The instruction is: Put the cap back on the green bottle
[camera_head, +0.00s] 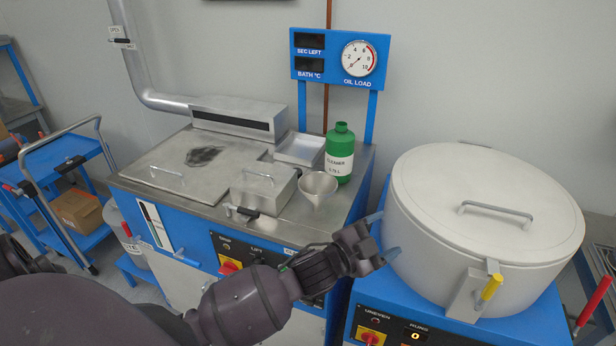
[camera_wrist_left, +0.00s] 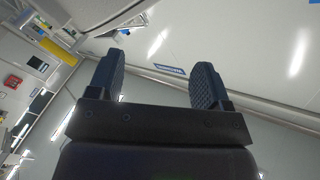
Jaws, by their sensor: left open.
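The green bottle (camera_head: 340,153) stands upright at the back right of the steel worktop (camera_head: 230,222), with a white label facing me. Its neck looks bare and green, with no separate cap on it that I can make out. I cannot pick out a loose cap in either view. My left gripper (camera_head: 384,236) is in front of and to the right of the bottle, by the white drum's left side, well apart from the bottle. It is open and empty; the left wrist view shows both fingers (camera_wrist_left: 158,78) spread with nothing between them. My right gripper is not in view.
A metal funnel (camera_head: 318,188) stands just in front of the bottle, beside a lidded steel box (camera_head: 264,188). A shallow steel tray (camera_head: 299,149) lies behind them. The large white drum (camera_head: 440,235) fills the right. A blue gauge panel (camera_head: 340,56) rises behind the bottle.

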